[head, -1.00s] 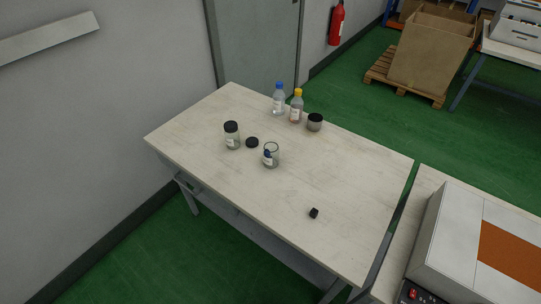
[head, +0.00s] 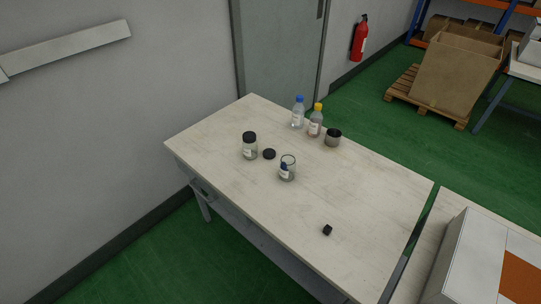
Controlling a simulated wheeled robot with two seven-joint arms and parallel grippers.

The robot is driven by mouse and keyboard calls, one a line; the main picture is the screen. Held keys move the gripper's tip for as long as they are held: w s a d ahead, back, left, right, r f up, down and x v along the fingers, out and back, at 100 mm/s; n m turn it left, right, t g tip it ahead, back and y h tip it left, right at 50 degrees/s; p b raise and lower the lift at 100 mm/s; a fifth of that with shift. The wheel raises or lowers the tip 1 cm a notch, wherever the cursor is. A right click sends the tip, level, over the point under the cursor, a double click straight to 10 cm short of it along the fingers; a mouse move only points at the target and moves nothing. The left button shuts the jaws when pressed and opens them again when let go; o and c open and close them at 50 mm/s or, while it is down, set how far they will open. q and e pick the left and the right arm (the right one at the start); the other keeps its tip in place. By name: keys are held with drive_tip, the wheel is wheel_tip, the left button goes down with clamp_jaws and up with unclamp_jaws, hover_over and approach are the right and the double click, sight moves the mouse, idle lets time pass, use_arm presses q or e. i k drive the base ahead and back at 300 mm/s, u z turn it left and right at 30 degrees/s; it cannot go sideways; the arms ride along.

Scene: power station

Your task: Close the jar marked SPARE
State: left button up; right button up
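On the pale table (head: 225,155) an open glass jar (head: 288,172) stands upright with a label and something blue at its side or inside. A loose black lid (head: 269,154) lies flat on the table just left of it. A second glass jar (head: 250,150) with a black lid on it stands further left. A short dark-topped jar (head: 333,138) stands at the back right. The labels are too small to read, so I cannot tell which jar is marked SPARE. Neither of my grippers is in view.
A blue-capped bottle (head: 298,114) and a yellow-capped bottle (head: 316,122) stand behind the jars. A small black object (head: 327,230) lies near the front right. The table's front is mostly clear. A grey and orange machine (head: 480,262) stands on the neighbouring table.

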sight(287, 164)
drive_tip(key=u, duration=1.65)
drive_tip(key=i, duration=1.25)
drive_tip(key=z, duration=2.95)
